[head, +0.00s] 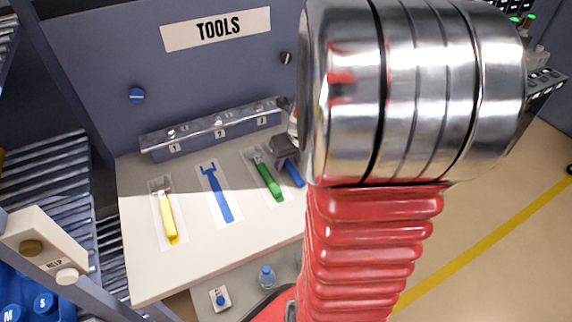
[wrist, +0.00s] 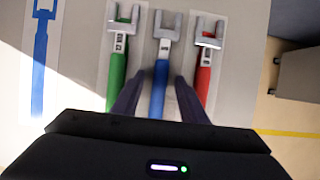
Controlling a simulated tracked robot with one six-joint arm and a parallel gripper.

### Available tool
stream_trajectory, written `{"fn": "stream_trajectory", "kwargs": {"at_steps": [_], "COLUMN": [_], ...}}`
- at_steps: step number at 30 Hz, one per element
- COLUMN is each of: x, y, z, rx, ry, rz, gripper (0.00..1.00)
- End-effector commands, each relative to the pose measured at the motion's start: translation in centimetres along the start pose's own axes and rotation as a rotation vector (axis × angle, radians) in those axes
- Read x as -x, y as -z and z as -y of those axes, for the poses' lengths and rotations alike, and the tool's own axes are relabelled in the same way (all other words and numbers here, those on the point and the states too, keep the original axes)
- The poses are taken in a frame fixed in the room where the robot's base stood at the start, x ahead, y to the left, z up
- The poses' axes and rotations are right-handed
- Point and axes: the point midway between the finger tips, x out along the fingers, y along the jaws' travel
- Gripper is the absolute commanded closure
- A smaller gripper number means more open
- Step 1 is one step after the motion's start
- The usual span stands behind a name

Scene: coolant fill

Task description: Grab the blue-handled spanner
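The blue-handled spanner (wrist: 161,80) lies between a green-handled spanner (wrist: 118,70) and a red-handled spanner (wrist: 203,78) in the wrist view, its grey open jaw pointing up. My gripper (wrist: 157,82) is open, with one dark finger on each side of the blue handle and a gap on both sides. The palm hides the lower end of the handle. I cannot tell how high the fingers are above the table. In the head view, part of the blue handle (head: 294,174) shows beside my arm; the rest of it is hidden.
The white table (head: 150,275) also holds a yellow-handled spanner (head: 166,218) and a flat blue spanner silhouette (head: 218,195) on a pale strip. A low metal rail (head: 205,131) runs along the back below the TOOLS sign (head: 216,29). The green and red spanners flank the fingers closely.

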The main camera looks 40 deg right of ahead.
Motion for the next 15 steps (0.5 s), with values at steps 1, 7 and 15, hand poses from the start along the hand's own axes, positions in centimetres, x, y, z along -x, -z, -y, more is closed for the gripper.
{"fn": "stream_trajectory", "kwargs": {"at_steps": [1,7,15], "x": [-0.04,-0.08,-0.08], "y": [0.03,0.04,0.05], "z": [0.00,0.00,0.00], "rx": [0.000,0.000,0.000], "ry": [0.000,0.000,0.000], "rz": [0.000,0.000,-0.001], "gripper": [0.61,0.71,0.90]}}
